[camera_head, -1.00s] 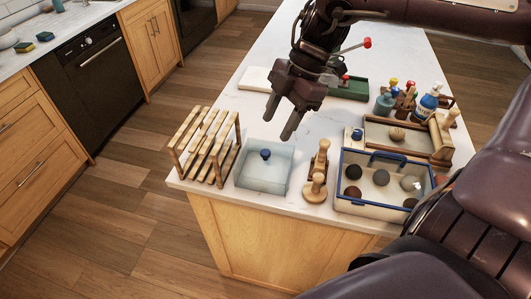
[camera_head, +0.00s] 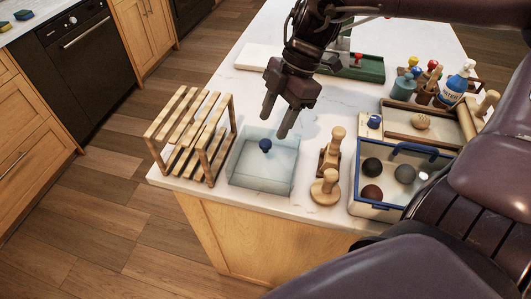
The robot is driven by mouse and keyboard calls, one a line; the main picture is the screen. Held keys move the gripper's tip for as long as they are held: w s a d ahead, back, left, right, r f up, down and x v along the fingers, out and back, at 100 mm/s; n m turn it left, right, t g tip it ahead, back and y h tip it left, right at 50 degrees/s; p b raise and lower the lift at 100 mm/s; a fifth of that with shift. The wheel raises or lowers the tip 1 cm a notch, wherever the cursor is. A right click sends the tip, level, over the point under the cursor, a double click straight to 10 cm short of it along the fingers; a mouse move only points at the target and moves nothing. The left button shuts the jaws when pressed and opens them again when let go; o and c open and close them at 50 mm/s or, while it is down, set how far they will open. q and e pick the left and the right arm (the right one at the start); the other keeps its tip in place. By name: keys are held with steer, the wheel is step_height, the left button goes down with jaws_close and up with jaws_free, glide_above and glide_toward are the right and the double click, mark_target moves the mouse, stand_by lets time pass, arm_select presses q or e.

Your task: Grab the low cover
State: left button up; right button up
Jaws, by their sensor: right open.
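The low cover (camera_head: 262,171) is a clear, pale blue box-like lid with a dark blue knob (camera_head: 265,145) on top. It sits on the white counter near its front left edge. My right gripper (camera_head: 275,124) hangs just above and behind the knob in the picture, fingers pointing down. Its two fingers are apart with nothing between them. It appears clear of the cover. My left gripper does not show.
A wooden slatted rack (camera_head: 193,135) stands close on the left of the cover. Wooden stamps (camera_head: 326,188) stand to its right. A blue-rimmed bin (camera_head: 388,207) with dark balls is farther right. A wooden tray (camera_head: 422,124) and bottles (camera_head: 455,84) stand behind it.

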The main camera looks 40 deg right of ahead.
mark_target(266, 142)
steer(key=x, duration=0.2)
steer(key=p+x, duration=0.1)
steer(key=shift+s+a+f, duration=0.25)
steer(key=shift+s+a, duration=0.1)
steer(key=shift+a, duration=0.05)
steer(key=shift+w+a+f, duration=0.1)
steer(key=shift+a+f, duration=0.1)
steer(key=shift+f, duration=0.3)
jaws_close()
